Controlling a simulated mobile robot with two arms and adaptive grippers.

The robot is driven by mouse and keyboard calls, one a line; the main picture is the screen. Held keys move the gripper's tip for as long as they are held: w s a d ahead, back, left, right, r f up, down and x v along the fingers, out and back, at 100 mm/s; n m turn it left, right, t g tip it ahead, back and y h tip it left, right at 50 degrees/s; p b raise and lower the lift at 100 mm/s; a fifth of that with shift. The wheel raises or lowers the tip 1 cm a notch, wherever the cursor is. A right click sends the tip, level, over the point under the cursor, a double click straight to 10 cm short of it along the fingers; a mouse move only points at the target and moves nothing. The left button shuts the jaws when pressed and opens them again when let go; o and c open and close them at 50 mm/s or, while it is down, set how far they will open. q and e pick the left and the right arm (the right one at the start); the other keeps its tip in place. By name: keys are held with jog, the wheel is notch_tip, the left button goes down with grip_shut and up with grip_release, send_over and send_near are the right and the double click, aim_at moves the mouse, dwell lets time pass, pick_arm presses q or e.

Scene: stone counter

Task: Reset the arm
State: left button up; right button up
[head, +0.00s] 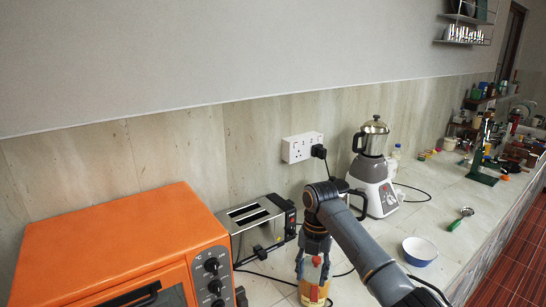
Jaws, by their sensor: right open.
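The gripper is open. Its fingers are at the upper part of a bottle (314,291) with an orange-yellow label, which stands upright on the counter. The fingers hide the bottle's top, and I cannot tell whether they touch it. My left gripper is not in view.
An orange oven (120,245) fills the lower left. A toaster (256,222) stands beside it. A blender (375,170), a blue-white bowl (419,251) and a green-handled scoop (460,219) are to the right. Cables run along the counter. Cluttered items stand at the far right.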

jog(key=s+f+m, duration=0.4)
jog(key=s+f, duration=0.1)
jog(key=s+a+f+m+t+y, duration=0.1)
jog(key=s+f+m, duration=0.3)
jog(key=s+f, duration=0.1)
jog(key=s+a+f+m, duration=0.1)
jog(key=s+f+m, duration=0.3)
jog(key=s+f, duration=0.2)
jog(key=shift+s+m+t+y, duration=0.25)
jog(key=shift+m+t+y, duration=0.05)
jog(key=shift+t, duration=0.1)
jog(key=s+d+r+m+t+h, duration=0.1)
jog(key=s+d+r+m, duration=0.1)
jog(key=s+d+m, duration=0.6)
jog(key=s+d+r+m+t+h, duration=0.1)
jog(key=s+d+m+t, duration=0.15)
jog(key=s+m, duration=0.85)
jog(key=s+f+n+g+b, duration=0.1)
jog(key=s+f+b, duration=0.1)
jog(key=f, duration=1.3)
jog(key=s+f+n+g+b, duration=0.1)
jog(key=f+b, duration=0.1)
jog(key=f, duration=1.2)
jog(key=s+d+f+g+b, duration=0.1)
jog(key=s+d+f+b, duration=0.2)
jog(key=s+f, duration=1.4)
jog(key=shift+d+f, duration=0.2)
jog(key=shift+f, duration=1.15)
